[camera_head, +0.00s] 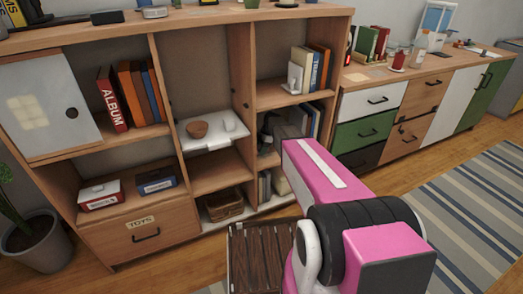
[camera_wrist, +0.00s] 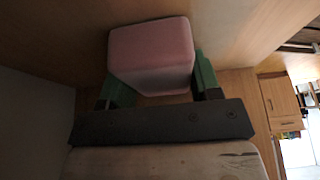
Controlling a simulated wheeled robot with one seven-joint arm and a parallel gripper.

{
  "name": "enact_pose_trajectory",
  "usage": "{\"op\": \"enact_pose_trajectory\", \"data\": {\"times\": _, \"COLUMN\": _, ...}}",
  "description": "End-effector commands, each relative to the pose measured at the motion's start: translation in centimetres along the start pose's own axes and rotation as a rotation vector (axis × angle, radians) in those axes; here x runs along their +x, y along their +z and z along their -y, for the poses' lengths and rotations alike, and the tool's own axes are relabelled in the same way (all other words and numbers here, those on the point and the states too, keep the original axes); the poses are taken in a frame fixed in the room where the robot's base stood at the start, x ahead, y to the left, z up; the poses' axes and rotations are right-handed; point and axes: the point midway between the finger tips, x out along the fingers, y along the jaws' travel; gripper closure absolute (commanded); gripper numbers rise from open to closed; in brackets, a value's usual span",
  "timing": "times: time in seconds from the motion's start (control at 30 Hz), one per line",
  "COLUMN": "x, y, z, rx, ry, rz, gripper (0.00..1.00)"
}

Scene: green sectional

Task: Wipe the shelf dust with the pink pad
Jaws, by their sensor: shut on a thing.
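The pink pad (camera_wrist: 150,45) is a rounded block in the wrist view, pink on top with a paler front face. My gripper (camera_wrist: 155,72) is shut on it, with one green finger at each side. Brown wood surfaces lie close around the pad; I cannot tell whether the pad touches them. In the head view my pink arm reaches to the wooden shelf unit (camera_head: 200,61), at its right-hand column. There the pad is not visible, and the gripper is mostly hidden by the arm. I cannot make out any dust in either view.
Books (camera_head: 306,69) stand in the compartment above my arm's end. A slatted wooden piece (camera_head: 262,260) stands in front of the unit. A cabinet (camera_head: 410,108) stands to the right.

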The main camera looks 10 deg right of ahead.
Motion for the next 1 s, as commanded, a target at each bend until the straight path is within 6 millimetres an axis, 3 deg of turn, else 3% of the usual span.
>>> {"op": "enact_pose_trajectory", "data": {"times": 0.37, "x": -0.3, "y": -0.1, "z": -0.1, "rx": 0.0, "ry": 0.003, "rz": 0.002, "gripper": 0.68}}
{"op": "enact_pose_trajectory", "data": {"times": 1.0, "x": -5.2, "y": -2.1, "z": 0.0, "rx": -0.001, "ry": 0.002, "rz": 0.002, "gripper": 0.68}}
